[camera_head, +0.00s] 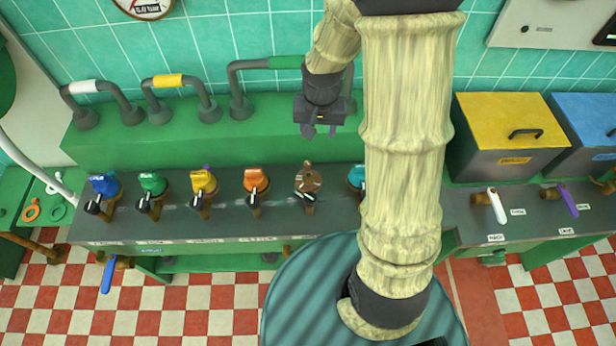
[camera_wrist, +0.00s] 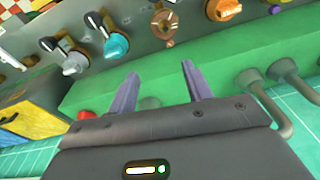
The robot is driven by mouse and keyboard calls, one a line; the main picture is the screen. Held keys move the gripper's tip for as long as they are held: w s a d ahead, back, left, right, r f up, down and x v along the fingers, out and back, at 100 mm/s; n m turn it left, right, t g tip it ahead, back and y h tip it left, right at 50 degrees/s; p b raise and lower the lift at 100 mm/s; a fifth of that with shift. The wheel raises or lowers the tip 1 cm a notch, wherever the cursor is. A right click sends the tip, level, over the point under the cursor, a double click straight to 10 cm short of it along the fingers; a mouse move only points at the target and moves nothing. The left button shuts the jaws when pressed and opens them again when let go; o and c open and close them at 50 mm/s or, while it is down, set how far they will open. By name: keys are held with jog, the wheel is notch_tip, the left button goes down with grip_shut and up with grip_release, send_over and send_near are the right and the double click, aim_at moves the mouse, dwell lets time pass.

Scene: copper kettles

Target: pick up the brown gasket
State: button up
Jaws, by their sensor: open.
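A brown round part (camera_head: 308,180) sits on the dark counter, between the orange knob and the teal knob. It also shows at the top of the wrist view (camera_wrist: 165,19). I cannot tell whether it is the gasket itself or a brown knob, and I see no separate brown ring. My gripper (camera_head: 320,132) is above the green ledge behind the counter, apart from the brown part. In the wrist view its two purple-grey fingers (camera_wrist: 158,76) are spread with nothing between them.
Blue (camera_head: 104,186), green (camera_head: 152,183), yellow (camera_head: 204,182) and orange (camera_head: 256,180) knobs line the counter to the left. An orange ring (camera_head: 31,209) lies at far left. Bent pipes (camera_head: 240,105) stand on the ledge. A yellow-lidded bin (camera_head: 510,150) stands right.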

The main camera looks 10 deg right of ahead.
jog(key=s+r+n+t+b, duration=0.1)
jog(key=s+r+n, duration=0.2)
jog(key=s, duration=0.7)
jog(key=shift+s+b, duration=0.3)
jog(key=shift+b, duration=0.05)
jog(key=shift+w, duration=0.1)
jog(key=c, duration=0.3)
